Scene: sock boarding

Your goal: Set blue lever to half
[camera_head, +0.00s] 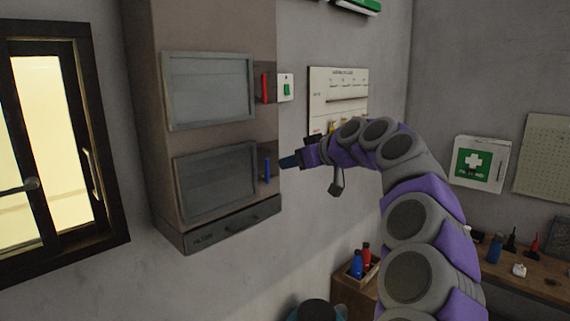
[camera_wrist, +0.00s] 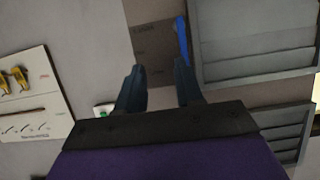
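The blue lever (camera_head: 267,168) stands roughly upright on the side strip beside the lower grey panel of the wall cabinet. It also shows in the wrist view (camera_wrist: 182,38), just beyond the tip of my right-hand finger. My gripper (camera_head: 287,162) reaches in from the right, close to the lever, with its tips pointing at the cabinet. In the wrist view my gripper (camera_wrist: 158,68) has its two dark fingers apart, with nothing between them. Whether a fingertip touches the lever I cannot tell. Labels by the lever are too blurred to read.
A red lever (camera_head: 265,87) sits above, beside the upper panel (camera_head: 209,90). A green switch (camera_head: 286,89) is right of it. A wall board (camera_head: 338,88) hangs behind my arm. A drawer (camera_head: 232,226) runs along the cabinet's bottom. A window (camera_head: 50,140) is at left.

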